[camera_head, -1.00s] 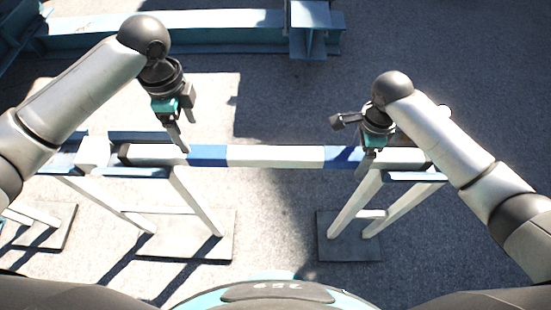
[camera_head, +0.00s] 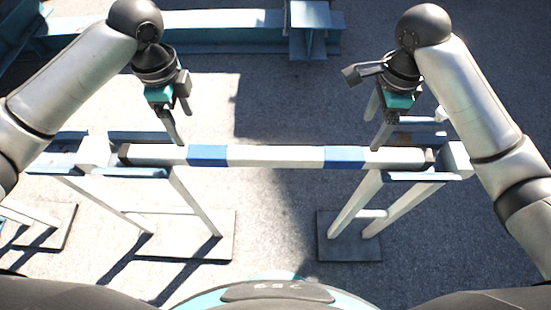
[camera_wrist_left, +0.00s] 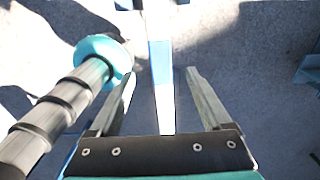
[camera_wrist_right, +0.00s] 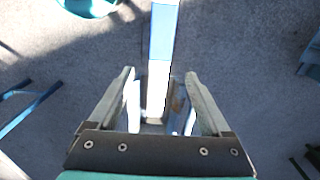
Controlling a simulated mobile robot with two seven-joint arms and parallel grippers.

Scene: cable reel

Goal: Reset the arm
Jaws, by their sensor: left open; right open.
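A white bar with blue bands (camera_head: 275,156) lies level across two trestle stands in the head view. My left gripper (camera_head: 176,140) hangs over the left end of the bar, open, fingers pointing down. In the left wrist view, the bar (camera_wrist_left: 162,80) runs between its spread, empty fingers (camera_wrist_left: 160,85). My right gripper (camera_head: 378,130) hangs over the right end of the bar, open. In the right wrist view, the bar (camera_wrist_right: 160,60) also runs between its spread, empty fingers (camera_wrist_right: 160,85). I cannot tell the exact gap between fingertips and bar.
The left stand (camera_head: 195,200) and right stand (camera_head: 350,210) rest on flat plates on grey ground. A blue steel beam (camera_head: 220,22) lies at the back. The ground between beam and bar is clear.

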